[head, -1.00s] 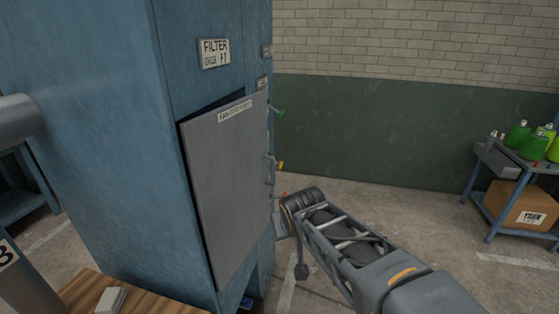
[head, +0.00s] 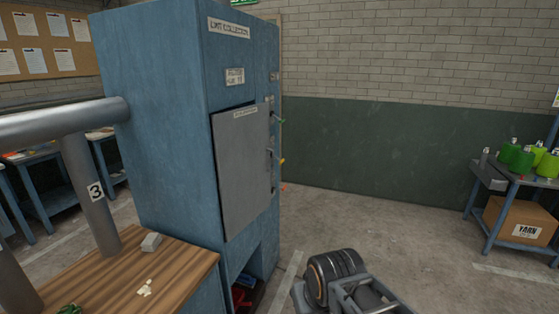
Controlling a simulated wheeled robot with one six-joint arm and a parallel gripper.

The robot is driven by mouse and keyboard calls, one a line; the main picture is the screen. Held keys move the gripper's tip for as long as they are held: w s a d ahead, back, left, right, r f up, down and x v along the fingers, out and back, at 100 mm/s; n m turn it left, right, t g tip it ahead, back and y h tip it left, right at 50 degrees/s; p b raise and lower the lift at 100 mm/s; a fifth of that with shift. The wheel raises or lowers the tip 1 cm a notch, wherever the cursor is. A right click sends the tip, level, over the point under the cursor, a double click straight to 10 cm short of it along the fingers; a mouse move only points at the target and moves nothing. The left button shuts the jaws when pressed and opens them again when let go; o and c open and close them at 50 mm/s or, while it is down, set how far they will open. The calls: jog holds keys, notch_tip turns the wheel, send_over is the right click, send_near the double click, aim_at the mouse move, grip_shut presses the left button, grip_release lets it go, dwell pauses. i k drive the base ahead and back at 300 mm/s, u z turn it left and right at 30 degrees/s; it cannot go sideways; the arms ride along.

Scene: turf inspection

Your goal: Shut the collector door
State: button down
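The collector (head: 165,125) is a tall blue cabinet left of centre in the head view, with a "LINT COLLECTION" label near its top. Its grey door (head: 240,180) stands slightly ajar, with a dark gap along its upper left edges. The door's right side carries a handle (head: 271,155). My arm shows at the bottom, right of the cabinet and below the door. My gripper's fingers are not visible, so I cannot see whether it holds anything.
A wooden bench (head: 150,275) with a small grey block (head: 151,242) stands at front left. A grey pipe (head: 60,122) enters the cabinet's left side. A blue table (head: 500,205) with green bottles and a cardboard box (head: 520,222) stands at right. The floor between is clear.

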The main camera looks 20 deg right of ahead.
aim_at(241, 135)
jog(key=z, duration=0.7)
jog(key=i, duration=1.2)
jog(key=u, duration=0.7)
jog(key=i, duration=0.4)
jog(key=u, duration=0.4)
